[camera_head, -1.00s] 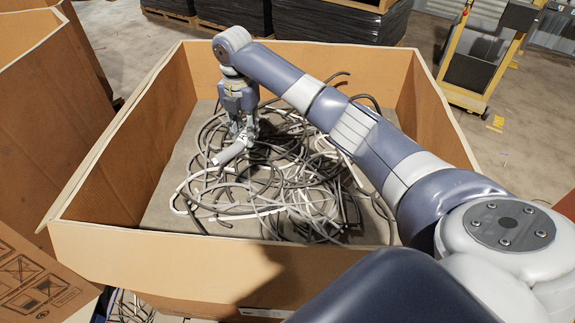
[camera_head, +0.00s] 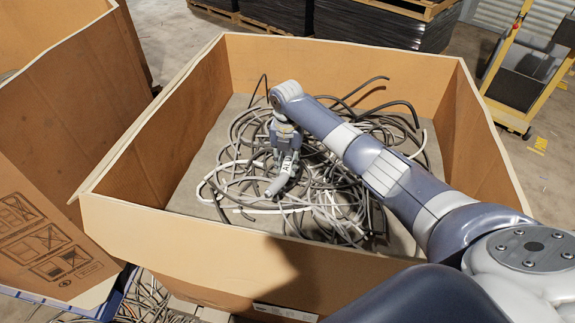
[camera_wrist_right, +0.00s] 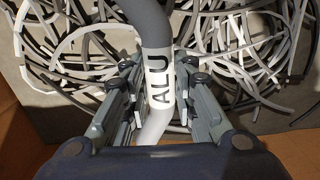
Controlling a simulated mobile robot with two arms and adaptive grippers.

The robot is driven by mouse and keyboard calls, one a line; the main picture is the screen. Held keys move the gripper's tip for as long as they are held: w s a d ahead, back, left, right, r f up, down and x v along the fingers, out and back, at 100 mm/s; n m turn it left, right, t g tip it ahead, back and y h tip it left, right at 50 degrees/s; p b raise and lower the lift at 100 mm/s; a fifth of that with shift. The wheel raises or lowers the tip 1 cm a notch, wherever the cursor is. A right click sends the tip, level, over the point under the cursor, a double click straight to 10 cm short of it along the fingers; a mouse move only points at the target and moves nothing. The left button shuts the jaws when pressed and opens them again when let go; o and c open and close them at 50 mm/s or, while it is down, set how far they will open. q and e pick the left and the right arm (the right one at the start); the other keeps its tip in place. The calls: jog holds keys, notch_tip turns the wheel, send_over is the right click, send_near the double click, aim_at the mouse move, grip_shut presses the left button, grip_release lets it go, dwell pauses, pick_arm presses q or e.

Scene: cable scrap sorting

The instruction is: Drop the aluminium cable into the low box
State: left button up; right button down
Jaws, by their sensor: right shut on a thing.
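The aluminium cable is a thick grey piece with a white "ALU" label, seen in the right wrist view (camera_wrist_right: 150,30). My right gripper (camera_head: 284,165) is shut on it at the label, and its fingers also show in that view (camera_wrist_right: 160,92). In the head view, a pale end of the cable (camera_head: 276,187) sticks out below the gripper. The gripper is inside a large cardboard box (camera_head: 190,228), over a tangle of cables (camera_head: 330,200). Whether the held cable touches the pile I cannot tell. Which container is the low box is not clear. My left gripper is not in view.
Another cardboard box (camera_head: 60,100) stands at the left. A printed cardboard panel (camera_head: 45,245) and a blue-edged container (camera_head: 112,300) are at lower left, with thin cable scraps (camera_head: 150,300) beside them. Black wrapped stacks (camera_head: 350,20) and a yellow-framed cart (camera_head: 530,70) stand behind.

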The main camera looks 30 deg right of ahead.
aim_at(287, 164)
jog(key=shift+w+f, duration=0.1)
jog(key=shift+f, duration=0.45)
jog(key=shift+f, duration=0.1)
jog(key=shift+f, duration=0.5)
jog(key=c, duration=1.3)
grip_release()
jog(key=shift+r, duration=0.1)
jog(key=shift+r, duration=0.3)
notch_tip(287, 164, up, 12)
jog(key=shift+r, duration=0.25)
